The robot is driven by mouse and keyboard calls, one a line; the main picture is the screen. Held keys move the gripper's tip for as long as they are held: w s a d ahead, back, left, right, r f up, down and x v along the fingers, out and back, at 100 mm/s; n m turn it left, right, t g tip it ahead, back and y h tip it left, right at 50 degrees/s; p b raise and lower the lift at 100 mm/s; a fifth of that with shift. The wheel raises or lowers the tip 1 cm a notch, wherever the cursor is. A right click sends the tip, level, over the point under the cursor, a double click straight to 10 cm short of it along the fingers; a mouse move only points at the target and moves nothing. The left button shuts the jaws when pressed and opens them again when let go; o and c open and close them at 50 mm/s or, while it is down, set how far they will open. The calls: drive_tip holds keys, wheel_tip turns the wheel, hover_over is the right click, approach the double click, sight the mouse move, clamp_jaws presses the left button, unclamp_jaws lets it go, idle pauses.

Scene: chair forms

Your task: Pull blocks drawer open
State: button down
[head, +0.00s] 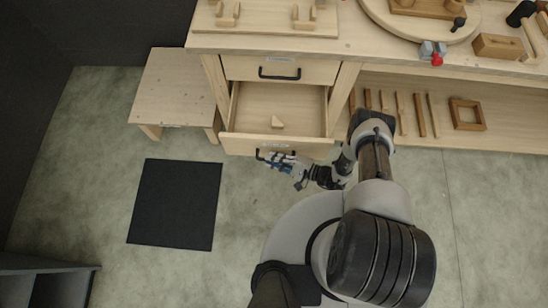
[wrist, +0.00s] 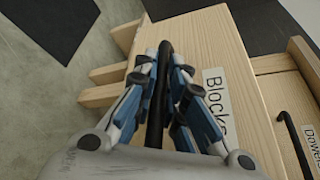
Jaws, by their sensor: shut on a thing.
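The blocks drawer (head: 290,109) is the lower of two drawers under the wooden bench, and it stands open in the head view. My gripper (head: 271,158) is at the drawer's front. In the wrist view, my gripper (wrist: 162,75) is shut on the black bar handle (wrist: 165,48), with a blue finger on each side. The wooden drawer front (wrist: 215,50) carries a white label reading "Blocks" (wrist: 217,95).
A closed upper drawer (head: 300,70) has a black handle; the wrist view shows a "Dowels" label (wrist: 312,140). A low wooden stool (head: 175,90) and a black mat (head: 176,204) are at left. Dowels and a wooden frame (head: 467,114) lie on the shelf at right.

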drive_tip(key=c, duration=1.9)
unclamp_jaws()
drive_tip(key=shift+w, duration=0.1)
drive_tip(key=shift+d, duration=0.1)
drive_tip(key=v, duration=1.2)
